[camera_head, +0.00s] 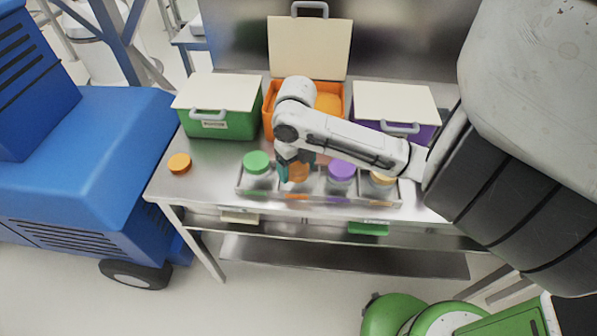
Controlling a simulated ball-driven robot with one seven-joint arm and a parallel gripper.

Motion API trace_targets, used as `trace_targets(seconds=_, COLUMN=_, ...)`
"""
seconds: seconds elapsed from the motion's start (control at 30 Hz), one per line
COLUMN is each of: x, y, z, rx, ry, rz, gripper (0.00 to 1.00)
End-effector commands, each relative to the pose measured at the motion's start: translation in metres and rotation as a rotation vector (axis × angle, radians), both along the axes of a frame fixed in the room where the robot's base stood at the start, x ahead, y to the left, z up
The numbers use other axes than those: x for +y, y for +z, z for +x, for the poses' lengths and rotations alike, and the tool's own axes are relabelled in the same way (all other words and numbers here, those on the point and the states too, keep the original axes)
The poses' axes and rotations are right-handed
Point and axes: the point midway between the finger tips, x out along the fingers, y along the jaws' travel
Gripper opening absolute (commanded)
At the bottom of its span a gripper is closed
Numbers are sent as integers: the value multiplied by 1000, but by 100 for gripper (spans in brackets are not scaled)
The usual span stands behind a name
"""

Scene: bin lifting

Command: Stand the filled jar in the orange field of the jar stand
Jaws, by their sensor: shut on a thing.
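The jar stand (243,187) is a long metal tray near the table's front edge. It holds a jar with a green lid (257,161) at the left, a jar with a purple lid (342,170) and a jar with an orange-tan lid (382,178) at the right. My gripper (296,170) points down between the green and purple lids, shut on an orange-filled jar (298,173) without a visible lid. The jar is at the stand's orange-marked field (297,195). Whether its base touches the stand is hard to tell.
An open orange bin (268,104) with a raised cream lid stands behind my arm. A closed green bin (235,127) is left and a purple bin (430,132) right. An orange lid (179,163) lies on the table's left. A blue machine (100,150) stands beside the table (205,160).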

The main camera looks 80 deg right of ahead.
Motion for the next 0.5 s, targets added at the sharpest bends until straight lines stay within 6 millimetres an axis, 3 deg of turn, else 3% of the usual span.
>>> trace_targets(seconds=0.2, x=-11, y=-13, z=-3, rx=2, ry=-2, rz=-1, gripper=33)
trace_targets(seconds=0.37, x=-10, y=-36, z=-3, rx=1, ry=-2, rz=3, gripper=33)
trace_targets(seconds=0.5, x=-11, y=-43, z=-3, rx=1, ry=-1, rz=-1, gripper=33)
